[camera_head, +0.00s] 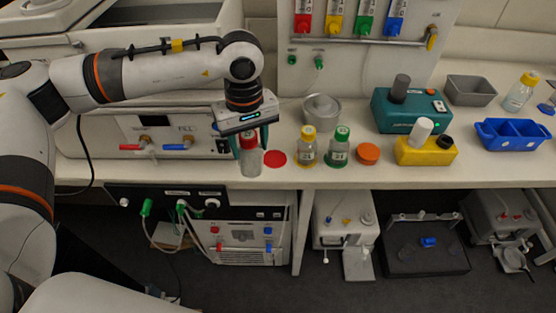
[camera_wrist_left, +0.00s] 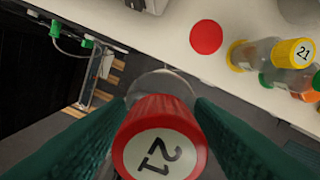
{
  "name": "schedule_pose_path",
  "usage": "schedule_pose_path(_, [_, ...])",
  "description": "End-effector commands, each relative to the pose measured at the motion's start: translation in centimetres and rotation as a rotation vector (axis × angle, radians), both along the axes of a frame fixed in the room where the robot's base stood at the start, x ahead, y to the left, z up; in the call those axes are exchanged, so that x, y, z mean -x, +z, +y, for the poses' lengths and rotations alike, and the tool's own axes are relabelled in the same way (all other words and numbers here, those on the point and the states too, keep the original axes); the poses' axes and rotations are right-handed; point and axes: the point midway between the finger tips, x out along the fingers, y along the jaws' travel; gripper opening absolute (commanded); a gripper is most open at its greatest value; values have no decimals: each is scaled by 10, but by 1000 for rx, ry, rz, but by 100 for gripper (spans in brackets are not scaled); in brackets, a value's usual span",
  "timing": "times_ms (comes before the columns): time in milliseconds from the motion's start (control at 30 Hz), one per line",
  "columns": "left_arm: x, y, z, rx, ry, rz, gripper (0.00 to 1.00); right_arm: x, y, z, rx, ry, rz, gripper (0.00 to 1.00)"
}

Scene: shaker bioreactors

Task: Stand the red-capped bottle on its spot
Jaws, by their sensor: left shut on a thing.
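The red-capped bottle (camera_head: 250,165) is clear, with "21" on its cap (camera_wrist_left: 160,145). My left gripper (camera_head: 250,142) is shut on it at the cap, and the bottle looks about upright. In the left wrist view the fingers of the left gripper (camera_wrist_left: 163,120) flank the cap, and the bottle shows against the dark floor beyond the counter's front edge. A flat red round spot (camera_head: 275,158) lies bare on the counter, just right of the bottle; it also shows in the left wrist view (camera_wrist_left: 206,36). My right gripper is not in view.
A yellow-capped bottle (camera_head: 307,147) and a green-capped bottle (camera_head: 339,147) stand right of the red spot. An orange round piece (camera_head: 368,154) lies further right. A grey round vessel (camera_head: 321,111) stands behind. The counter's front edge (camera_head: 400,184) is close.

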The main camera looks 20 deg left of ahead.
Motion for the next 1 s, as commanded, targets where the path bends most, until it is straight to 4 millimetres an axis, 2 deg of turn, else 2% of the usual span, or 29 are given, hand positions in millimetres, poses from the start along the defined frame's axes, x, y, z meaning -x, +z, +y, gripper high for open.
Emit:
schedule_pose_path(167, [-25,-1,-4,1,333,-3,22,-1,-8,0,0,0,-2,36])
schedule_pose_path(500, [-87,2,-11,4,1294,-8,22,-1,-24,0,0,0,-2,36])
schedule_pose_path(700, [-112,5,-13,6,1751,-5,22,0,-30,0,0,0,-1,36])
schedule_pose_path(900, [-123,6,-14,7,1979,-2,22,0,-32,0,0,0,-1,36])
schedule_pose_path(1000, [-124,-4,-14,3,2014,-1,22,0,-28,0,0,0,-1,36])
